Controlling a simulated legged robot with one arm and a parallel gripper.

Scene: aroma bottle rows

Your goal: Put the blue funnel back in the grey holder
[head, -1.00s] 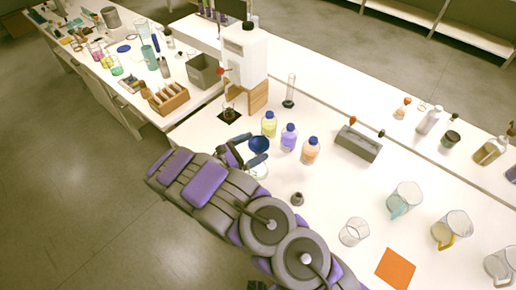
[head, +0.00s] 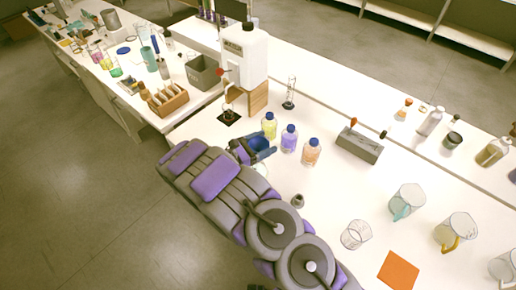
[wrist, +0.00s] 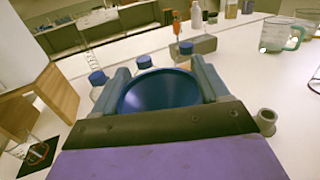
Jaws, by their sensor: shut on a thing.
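The blue funnel (head: 259,143) is between the fingers of my gripper (head: 254,150), which is shut on it. In the wrist view the funnel (wrist: 160,92) faces me with its wide round mouth, a finger of my gripper (wrist: 161,84) on each side. Its lower part is hidden. A small grey holder (head: 298,201) with a round hole in its top stands on the white table, below and right of my gripper in the head view. The holder (wrist: 266,121) also shows at the right of the wrist view, apart from the funnel and empty.
Yellow (head: 269,126), purple (head: 289,138) and orange (head: 311,152) bottles with blue caps stand close behind the funnel. A grey rack (head: 360,145) is farther right. A glass beaker (head: 355,235) and an orange square (head: 399,270) lie right of the holder. The table around the holder is clear.

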